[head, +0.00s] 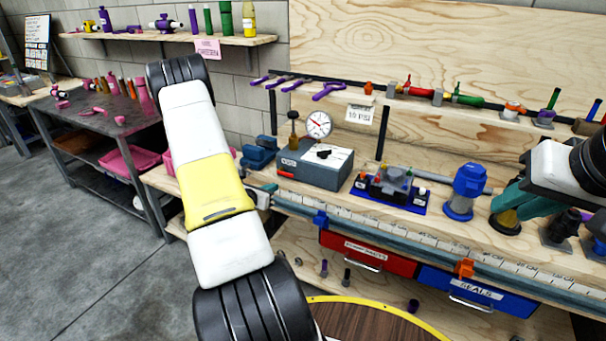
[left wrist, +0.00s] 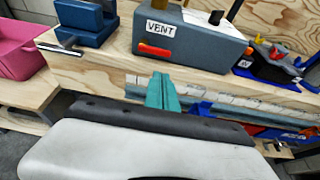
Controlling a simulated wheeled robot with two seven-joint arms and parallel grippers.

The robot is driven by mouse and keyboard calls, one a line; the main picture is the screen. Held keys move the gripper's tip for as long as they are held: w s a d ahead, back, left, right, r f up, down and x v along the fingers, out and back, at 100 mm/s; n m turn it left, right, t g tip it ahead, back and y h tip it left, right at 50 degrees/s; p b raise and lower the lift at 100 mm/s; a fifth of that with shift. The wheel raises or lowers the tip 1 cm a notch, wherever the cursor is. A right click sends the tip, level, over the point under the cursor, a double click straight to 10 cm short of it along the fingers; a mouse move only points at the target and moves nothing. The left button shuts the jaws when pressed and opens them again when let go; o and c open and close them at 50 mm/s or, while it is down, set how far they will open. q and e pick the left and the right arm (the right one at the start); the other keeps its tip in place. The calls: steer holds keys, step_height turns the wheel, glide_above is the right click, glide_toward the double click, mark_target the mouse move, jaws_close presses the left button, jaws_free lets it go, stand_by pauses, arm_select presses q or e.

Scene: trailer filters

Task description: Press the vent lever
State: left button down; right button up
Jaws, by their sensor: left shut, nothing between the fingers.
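The vent lever (left wrist: 156,48) is a red handle on the front of a grey box, just under a white VENT label (left wrist: 160,27) in the left wrist view. In the head view the lever (head: 286,174) shows small on the box's front left. My left gripper (left wrist: 161,78) has teal fingers, shut and empty, just below the lever with a gap. In the head view it (head: 269,188) is partly hidden behind my arm. My right gripper (head: 509,200) is at the right above a dark round fitting; its finger gap is unclear.
The grey box (head: 318,168) carries a dial gauge (head: 318,124) and a black knob. A blue vise (head: 259,153) stands left of it, and a blue tray (head: 405,200) right. A ruled rail (head: 400,250) runs along the bench front, above red and blue drawers.

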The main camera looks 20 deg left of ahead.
mark_target(290, 173)
arm_select(q)
steer(key=x, duration=0.9)
steer(key=shift+w+d+f, duration=0.1)
steer(key=shift+w+f, duration=0.05)
steer(key=shift+w, duration=0.2)
steer(key=shift+r+n, duration=0.25)
steer(key=shift+n, duration=0.15)
step_height(290, 173, up, 2)
steer(key=n+h, duration=0.3)
steer(key=n, duration=0.1)
steer(key=shift+r, duration=0.2)
steer(key=n, duration=0.1)
steer(key=r+n+h, duration=0.1)
steer(key=n, duration=0.1)
steer(key=shift+a+r+t, duration=0.15)
steer(key=shift+a+t, duration=0.15)
steer(key=shift+a, duration=0.1)
steer(key=shift+a+r+n+t+h, duration=0.2)
steer(key=shift+n+h, duration=0.1)
steer(key=shift+n, duration=0.25)
steer(key=shift+a+r+n+t+h, duration=0.1)
steer(key=shift+r+n+h, duration=0.15)
steer(key=shift+n, duration=0.3)
